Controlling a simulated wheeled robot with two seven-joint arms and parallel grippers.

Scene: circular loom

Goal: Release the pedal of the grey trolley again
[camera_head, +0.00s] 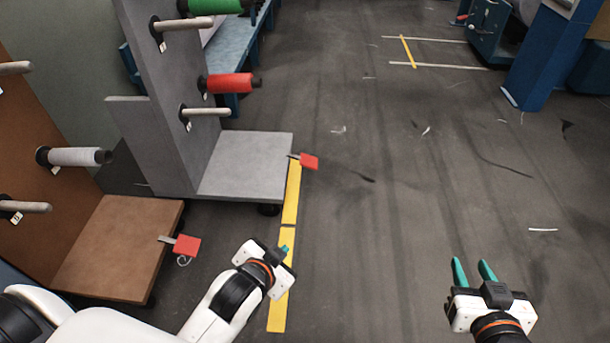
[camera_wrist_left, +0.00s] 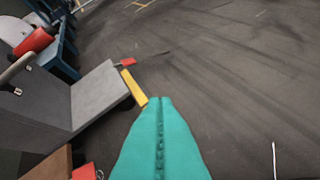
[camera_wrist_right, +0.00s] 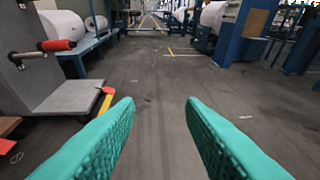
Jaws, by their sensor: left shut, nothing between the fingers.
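The grey trolley (camera_head: 240,165) stands at the left with a flat base and an upright panel. Its red pedal (camera_head: 310,161) sticks out from the base's right edge on a short metal arm; it also shows in the left wrist view (camera_wrist_left: 128,61) and the right wrist view (camera_wrist_right: 108,90). My left gripper (camera_head: 284,249) is shut and empty, nearer to me than the pedal and apart from it. In the left wrist view its teal fingers (camera_wrist_left: 160,102) meet. My right gripper (camera_head: 472,268) is open and empty over the floor at the right.
A brown trolley (camera_head: 115,250) with its own red pedal (camera_head: 187,245) stands left of my left gripper. Yellow floor tape (camera_head: 288,225) runs beside the trolleys. Red (camera_head: 230,83) and green spools sit on the grey trolley's pegs. The middle floor is clear apart from thread scraps.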

